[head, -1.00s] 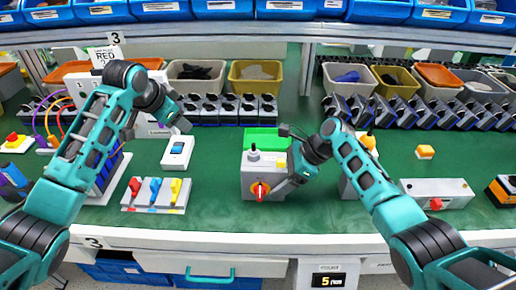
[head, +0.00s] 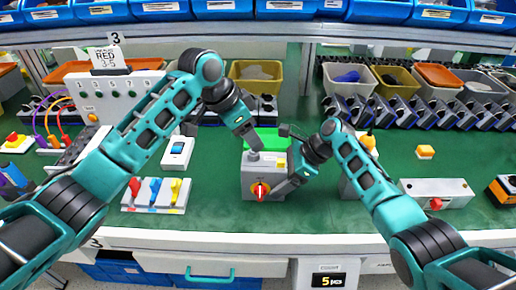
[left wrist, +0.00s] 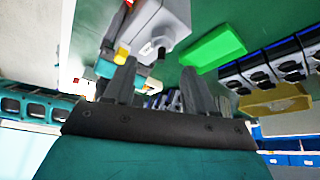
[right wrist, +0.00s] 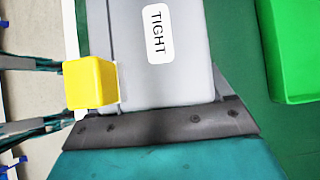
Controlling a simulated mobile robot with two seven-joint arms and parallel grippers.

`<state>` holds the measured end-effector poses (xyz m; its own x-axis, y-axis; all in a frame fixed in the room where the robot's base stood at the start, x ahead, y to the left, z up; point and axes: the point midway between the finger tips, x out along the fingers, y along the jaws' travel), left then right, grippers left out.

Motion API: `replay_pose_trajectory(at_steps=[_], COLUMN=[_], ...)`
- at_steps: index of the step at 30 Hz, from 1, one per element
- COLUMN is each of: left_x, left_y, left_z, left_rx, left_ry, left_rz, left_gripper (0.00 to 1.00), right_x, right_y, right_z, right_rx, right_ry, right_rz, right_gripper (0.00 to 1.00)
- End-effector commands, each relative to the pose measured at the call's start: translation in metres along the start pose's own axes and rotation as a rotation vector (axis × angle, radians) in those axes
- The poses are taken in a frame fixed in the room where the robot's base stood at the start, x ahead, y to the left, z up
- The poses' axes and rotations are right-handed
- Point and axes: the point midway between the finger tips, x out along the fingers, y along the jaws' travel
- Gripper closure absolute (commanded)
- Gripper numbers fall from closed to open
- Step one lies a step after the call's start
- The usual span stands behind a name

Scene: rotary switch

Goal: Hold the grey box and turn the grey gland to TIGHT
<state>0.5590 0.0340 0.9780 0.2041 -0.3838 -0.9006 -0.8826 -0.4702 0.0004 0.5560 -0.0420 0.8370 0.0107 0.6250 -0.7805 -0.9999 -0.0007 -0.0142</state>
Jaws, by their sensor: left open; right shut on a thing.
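The grey box (head: 250,184) stands on the green bench, with an orange-red rotary knob (head: 261,190) on its front. The grey gland (head: 253,156) sticks up from its top. My left gripper (head: 253,143) is open just above and behind the gland; no contact can be made out. In the left wrist view its open fingers (left wrist: 157,85) point towards the box (left wrist: 163,22). My right gripper (head: 284,186) is shut on the box's right side. In the right wrist view the box (right wrist: 135,75) lies between its fingers, with a TIGHT label (right wrist: 157,33) showing.
A green tray (head: 277,134) lies behind the box. Bins line the back.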

Motion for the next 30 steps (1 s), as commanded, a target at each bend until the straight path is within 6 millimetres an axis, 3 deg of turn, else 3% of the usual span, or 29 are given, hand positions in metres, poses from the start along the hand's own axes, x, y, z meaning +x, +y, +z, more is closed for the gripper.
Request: replay_pose_trajectory(at_steps=[1,9,23,30], left_x=[0.009,0.035,0.043,0.043], left_y=[0.000,0.000,0.000,-0.001], left_z=[0.005,0.017,0.021,0.021], left_rx=[-0.001,0.000,0.000,0.000], left_ry=[-0.001,0.000,0.001,0.001], left_rz=[0.001,-0.001,-0.002,-0.002], left_gripper=[0.45,0.45,0.45,0.68], right_x=[0.008,0.008,0.008,0.008], right_y=[0.008,0.008,0.008,0.008], right_z=[-0.011,-0.011,-0.011,-0.011], right_rx=[0.013,0.012,0.012,0.012], right_ry=[0.019,0.019,0.019,0.019], right_rz=[0.024,0.024,0.024,0.024], right_gripper=[0.52,0.52,0.52,0.52])
